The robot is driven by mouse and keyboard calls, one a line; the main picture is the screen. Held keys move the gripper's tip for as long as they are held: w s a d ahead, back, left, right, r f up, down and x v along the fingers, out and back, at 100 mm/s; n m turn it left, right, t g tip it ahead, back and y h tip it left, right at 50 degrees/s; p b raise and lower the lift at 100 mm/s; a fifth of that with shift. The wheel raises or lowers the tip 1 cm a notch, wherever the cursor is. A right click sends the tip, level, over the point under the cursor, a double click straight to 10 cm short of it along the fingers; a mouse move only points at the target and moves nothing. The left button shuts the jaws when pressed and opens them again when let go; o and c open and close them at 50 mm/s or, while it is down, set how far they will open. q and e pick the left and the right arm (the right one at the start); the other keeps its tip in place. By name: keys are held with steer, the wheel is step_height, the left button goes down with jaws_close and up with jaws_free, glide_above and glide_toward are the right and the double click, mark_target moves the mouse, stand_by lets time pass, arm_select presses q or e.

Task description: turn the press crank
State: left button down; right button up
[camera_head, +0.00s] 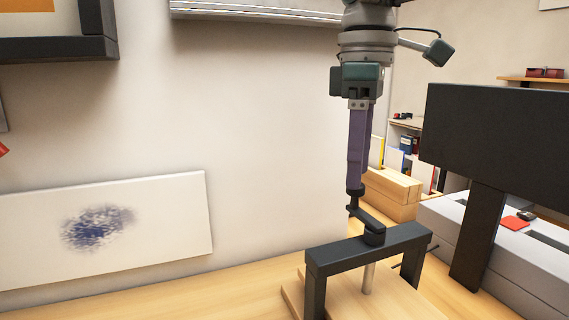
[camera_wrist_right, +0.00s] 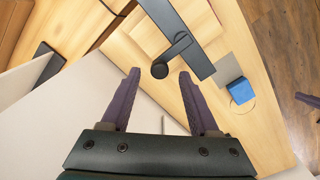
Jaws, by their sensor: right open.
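The press is a dark frame (camera_head: 330,255) on a light wooden base (camera_head: 390,300), with a metal screw (camera_head: 369,278) under its crossbar. The black crank (camera_head: 372,222) sits on top, its arm reaching toward the wall to an upright handle (camera_head: 354,202). My right gripper (camera_head: 356,183) points straight down over the handle. In the right wrist view its purple fingers (camera_wrist_right: 159,76) are open, with the round handle end (camera_wrist_right: 160,70) in line with the gap between the tips. I cannot tell whether they touch it. My left gripper is not in view.
A dark monitor (camera_head: 500,140) stands right of the press. A white board with a blue smudge (camera_head: 100,230) leans at the left wall. A blue cube (camera_wrist_right: 240,91) lies beside the press in the wrist view. Wooden boxes (camera_head: 392,192) stand behind.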

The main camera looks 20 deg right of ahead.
step_height(320, 180, up, 8)
steer(key=p, duration=0.6)
steer(key=shift+p, duration=0.35)
steer(key=shift+f, duration=0.1)
